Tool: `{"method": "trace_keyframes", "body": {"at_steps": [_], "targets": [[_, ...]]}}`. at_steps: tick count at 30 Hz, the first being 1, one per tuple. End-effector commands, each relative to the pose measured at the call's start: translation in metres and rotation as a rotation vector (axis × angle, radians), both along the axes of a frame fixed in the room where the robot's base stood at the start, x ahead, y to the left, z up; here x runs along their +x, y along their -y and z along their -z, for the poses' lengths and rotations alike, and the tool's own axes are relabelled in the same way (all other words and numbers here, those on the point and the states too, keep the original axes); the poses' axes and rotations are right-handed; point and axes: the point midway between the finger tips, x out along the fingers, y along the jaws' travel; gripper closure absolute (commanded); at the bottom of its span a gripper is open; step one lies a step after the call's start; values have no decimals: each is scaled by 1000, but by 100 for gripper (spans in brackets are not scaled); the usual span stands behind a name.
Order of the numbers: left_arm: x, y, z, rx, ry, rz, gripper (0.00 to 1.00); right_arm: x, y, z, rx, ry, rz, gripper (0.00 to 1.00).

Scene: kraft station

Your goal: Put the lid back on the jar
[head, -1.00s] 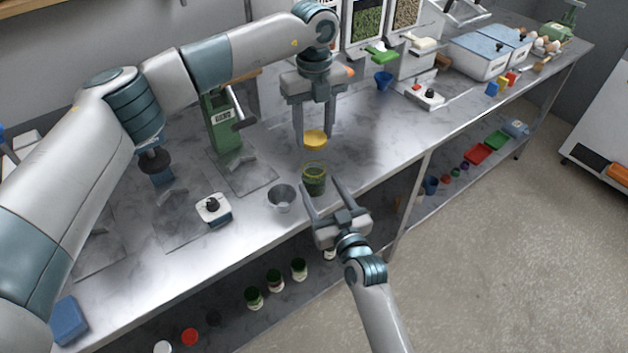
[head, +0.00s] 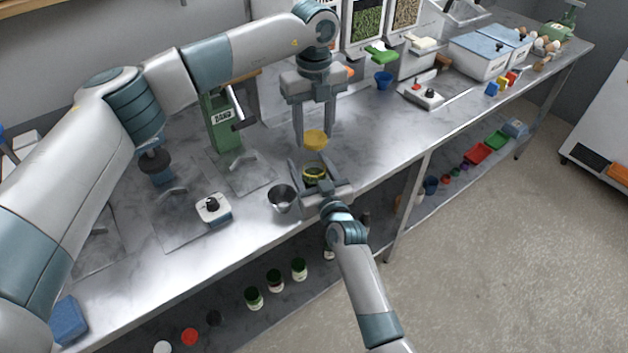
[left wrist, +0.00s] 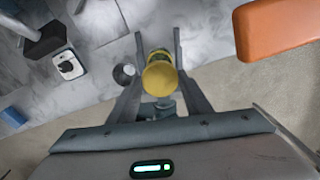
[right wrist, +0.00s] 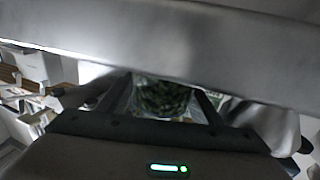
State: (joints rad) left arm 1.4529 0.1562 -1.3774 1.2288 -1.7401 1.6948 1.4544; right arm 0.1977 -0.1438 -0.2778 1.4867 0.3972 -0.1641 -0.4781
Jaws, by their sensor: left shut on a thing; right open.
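The yellow lid (head: 314,140) is held by my left gripper (head: 315,138), which is shut on it above the counter; the lid also shows in the left wrist view (left wrist: 160,76). The jar (head: 314,175), dark green with a yellow rim, stands upright on the counter just below the lid, apart from it. My right gripper (head: 314,176) is open, with its fingers on either side of the jar. In the right wrist view the jar's green contents (right wrist: 163,97) show between the fingers. Whether the fingers touch the jar cannot be told.
A metal cup (head: 281,199) stands close to the left of the jar. A small scale (head: 213,208) and a green press (head: 224,125) are further left. The counter's front edge (head: 250,240) is near. Several jars (head: 276,281) stand on the shelf below.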

Motion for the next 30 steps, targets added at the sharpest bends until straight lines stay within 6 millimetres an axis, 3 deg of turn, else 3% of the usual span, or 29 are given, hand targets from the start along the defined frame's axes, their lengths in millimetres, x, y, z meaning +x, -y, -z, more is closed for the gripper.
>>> {"method": "trace_keyframes", "body": {"at_steps": [2, 8, 9, 14, 24, 30], "targets": [[0, 0, 0, 0, 0, 0, 76, 0, 0, 0, 0, 0, 0, 41], [0, 0, 0, 0, 0, 0, 76, 0, 0, 0, 0, 0, 0, 89], [0, 0, 0, 0, 0, 0, 76, 0, 0, 0, 0, 0, 0, 91], [0, 0, 7, 1, -1, 0, 76, 0, 0, 0, 0, 0, 0, 91], [0, 0, 46, 0, -2, 1, 76, 0, 0, 0, 0, 0, 0, 91], [0, 0, 50, 0, 0, 1, 76, 0, 0, 0, 0, 0, 0, 91]]}}
